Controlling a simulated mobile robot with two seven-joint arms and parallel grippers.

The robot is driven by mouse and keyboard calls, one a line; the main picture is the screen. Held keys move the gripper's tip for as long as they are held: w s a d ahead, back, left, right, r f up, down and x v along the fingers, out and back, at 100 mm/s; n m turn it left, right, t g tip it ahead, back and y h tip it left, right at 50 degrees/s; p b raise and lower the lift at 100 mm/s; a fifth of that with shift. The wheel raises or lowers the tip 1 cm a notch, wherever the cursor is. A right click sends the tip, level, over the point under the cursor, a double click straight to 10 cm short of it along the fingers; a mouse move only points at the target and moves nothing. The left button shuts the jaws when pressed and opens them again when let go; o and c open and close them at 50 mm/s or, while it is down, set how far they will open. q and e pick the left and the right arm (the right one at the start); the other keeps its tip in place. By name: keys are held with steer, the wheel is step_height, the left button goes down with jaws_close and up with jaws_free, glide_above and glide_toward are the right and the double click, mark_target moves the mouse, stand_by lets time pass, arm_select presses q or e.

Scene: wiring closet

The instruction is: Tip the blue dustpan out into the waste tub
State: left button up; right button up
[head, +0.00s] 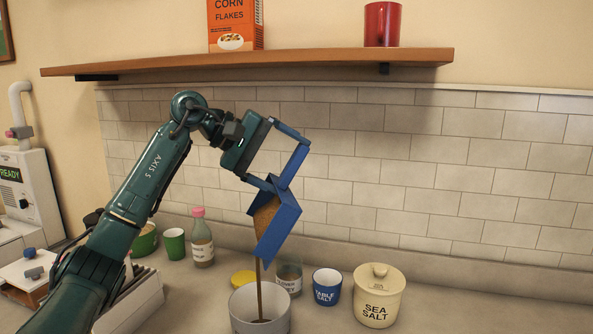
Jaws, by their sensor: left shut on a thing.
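The blue dustpan (284,222) hangs steeply tilted in the middle of the head view, its open end down. My left gripper (277,184) is shut on it at its upper end. Brown grainy stuff (264,216) lies in the pan, and a thin brown stream (259,280) runs from its lower edge. The stream falls into a pale grey round tub (244,309) on the counter below, where some brown shows inside. The tub's base is cut off by the picture's lower edge. My right gripper is not in view.
Behind the tub stand a yellow-lidded item (243,278), a glass jar (290,277), a blue table salt cup (327,287) and a cream sea salt jar (379,296). A pink-capped bottle (202,240) and green cups (174,244) stand left. A wooden shelf (300,62) hangs above.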

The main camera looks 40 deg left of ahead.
arm_select(q)
steer(key=shift+s+a+f+b, duration=0.3)
steer(key=shift+f+b, duration=0.15)
steer(key=shift+b, duration=0.25)
steer(key=shift+s+a+t+h+b, duration=0.2)
steer(key=shift+t+h+b, duration=0.2)
steer(key=shift+b, duration=0.35)
steer(key=s+b, duration=0.1)
steer(key=b, duration=0.1)
steer(key=a+t+h+b, duration=0.1)
steer(key=b, duration=0.1)
steer(key=shift+s+a+b, duration=0.25)
steer(key=shift+s+b, duration=0.15)
steer(key=s+a+f+t+h+b, duration=0.1)
steer(key=s+a+t+h+b, duration=0.4)
steer(key=b, duration=1.1)
steer(key=shift+s+a+f+t, duration=0.25)
steer(key=shift+s+a+t, duration=0.35)
steer(key=shift+s, duration=0.4)
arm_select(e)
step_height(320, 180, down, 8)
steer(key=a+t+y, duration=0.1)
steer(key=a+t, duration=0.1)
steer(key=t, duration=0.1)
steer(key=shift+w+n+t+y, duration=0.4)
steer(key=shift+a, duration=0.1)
